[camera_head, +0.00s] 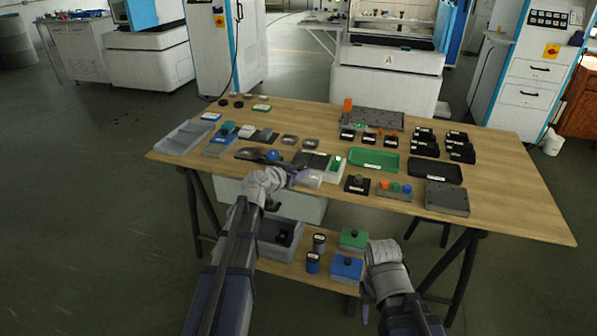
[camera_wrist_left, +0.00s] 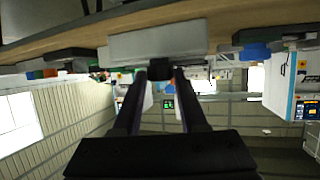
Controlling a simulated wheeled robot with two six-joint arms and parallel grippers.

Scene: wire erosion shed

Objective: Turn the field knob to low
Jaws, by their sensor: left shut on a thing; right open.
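In the left wrist view a small black knob (camera_wrist_left: 160,68) sits on the front of a grey box (camera_wrist_left: 150,46). My left gripper (camera_wrist_left: 160,75) has its two fingers shut on this knob. In the head view my left gripper (camera_head: 301,175) is at the table's front edge, against a pale grey box (camera_head: 314,180). The knob is hidden there behind the fingers. I cannot read any marks around it or tell which way it points. My right gripper (camera_head: 368,302) hangs open and empty, low in front of the table.
The wooden table (camera_head: 500,205) holds a green tray (camera_head: 373,160), a black tray (camera_head: 435,171), a grey block (camera_head: 447,197) and several small dark boxes. A lower shelf holds a grey bin (camera_head: 268,247) and blue and green boxes. The table's right end is clear.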

